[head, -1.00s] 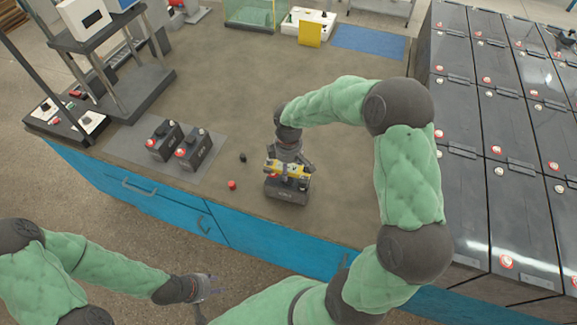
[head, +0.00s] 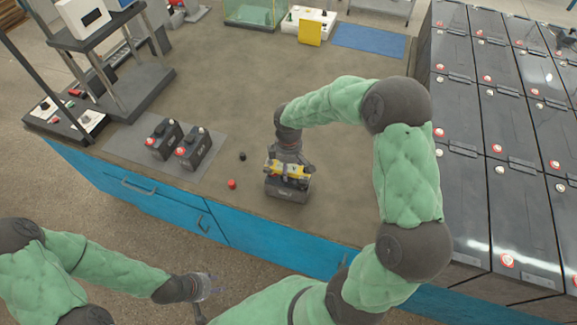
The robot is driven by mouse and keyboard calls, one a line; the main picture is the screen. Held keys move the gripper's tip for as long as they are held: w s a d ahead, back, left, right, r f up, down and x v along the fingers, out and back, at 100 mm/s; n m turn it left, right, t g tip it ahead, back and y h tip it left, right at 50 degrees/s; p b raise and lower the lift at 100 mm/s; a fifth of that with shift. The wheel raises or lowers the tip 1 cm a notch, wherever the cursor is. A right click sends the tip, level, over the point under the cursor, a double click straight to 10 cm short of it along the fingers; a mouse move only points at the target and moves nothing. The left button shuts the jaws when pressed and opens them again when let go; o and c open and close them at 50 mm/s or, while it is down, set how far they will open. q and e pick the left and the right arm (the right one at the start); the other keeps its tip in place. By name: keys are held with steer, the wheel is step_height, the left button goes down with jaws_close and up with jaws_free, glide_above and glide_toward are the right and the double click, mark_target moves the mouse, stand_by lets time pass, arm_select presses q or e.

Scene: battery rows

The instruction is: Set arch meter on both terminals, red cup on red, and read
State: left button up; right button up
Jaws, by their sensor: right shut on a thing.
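The yellow arch meter (head: 288,169) is between the fingers of my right gripper (head: 290,172), which is shut on it. The meter is directly above a dark battery (head: 287,192) near the table's front edge. The meter and fingers hide the battery's top, so I cannot tell whether the cups touch the terminals. The reading is too small to make out. A red cap (head: 231,184) and a black cap (head: 242,156) lie on the table left of the battery. My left gripper (head: 213,286) is empty and open, low in front of the blue drawers.
Rows of large dark batteries (head: 510,130) fill the right. The table middle (head: 230,80) is clear.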

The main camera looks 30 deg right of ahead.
steer(key=shift+f+b, duration=0.45)
steer(key=shift+f, duration=0.25)
steer(key=o, duration=1.5)
step_height(320, 180, up, 12)
